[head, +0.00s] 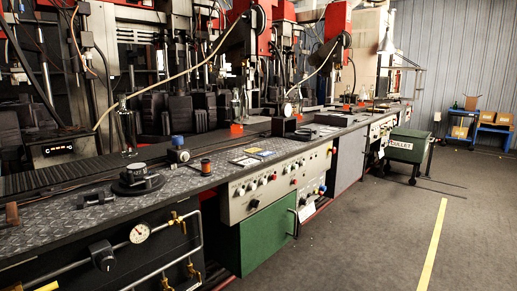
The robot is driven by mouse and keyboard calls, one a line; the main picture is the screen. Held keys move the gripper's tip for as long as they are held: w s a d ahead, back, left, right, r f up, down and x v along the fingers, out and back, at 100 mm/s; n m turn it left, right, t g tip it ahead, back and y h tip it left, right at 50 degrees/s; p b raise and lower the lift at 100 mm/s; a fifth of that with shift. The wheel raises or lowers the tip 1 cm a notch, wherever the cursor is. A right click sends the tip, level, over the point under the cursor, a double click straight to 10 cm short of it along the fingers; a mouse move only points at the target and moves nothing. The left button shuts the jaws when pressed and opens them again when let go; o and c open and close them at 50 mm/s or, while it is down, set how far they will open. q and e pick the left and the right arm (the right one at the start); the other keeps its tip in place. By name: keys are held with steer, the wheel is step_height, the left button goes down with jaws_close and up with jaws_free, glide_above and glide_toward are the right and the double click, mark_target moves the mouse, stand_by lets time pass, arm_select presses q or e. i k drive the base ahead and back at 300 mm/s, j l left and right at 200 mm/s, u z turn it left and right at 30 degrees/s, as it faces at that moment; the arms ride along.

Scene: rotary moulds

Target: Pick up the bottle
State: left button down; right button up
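A clear glass bottle (237,104) stands upright near the middle of the long machine bench, close to a small orange block. Another glass bottle shape (126,128), dark and see-through, stands upright at the left beside the conveyor. Smaller glass pieces (287,109) show farther along the bench; their exact shapes are too small to tell. I cannot tell which bottle the task means. Neither of my grippers is in view.
The bench top (75,225) carries a black round fixture (138,180), a blue-topped knob (179,151) and a small spool (206,167). A green cart (408,146) stands at the far end. The grey floor beside the yellow line (432,245) is clear.

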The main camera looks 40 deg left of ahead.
mark_target(124, 118)
steer(key=i+u, duration=0.15)
steer(key=i, duration=0.3)
steer(key=i+l+u, duration=0.15)
steer(key=i, duration=0.3)
steer(key=i+l+u, duration=0.1)
steer(key=i, duration=0.4)
steer(key=i+l+u, duration=0.15)
steer(key=i, duration=0.3)
steer(key=l, duration=0.1)
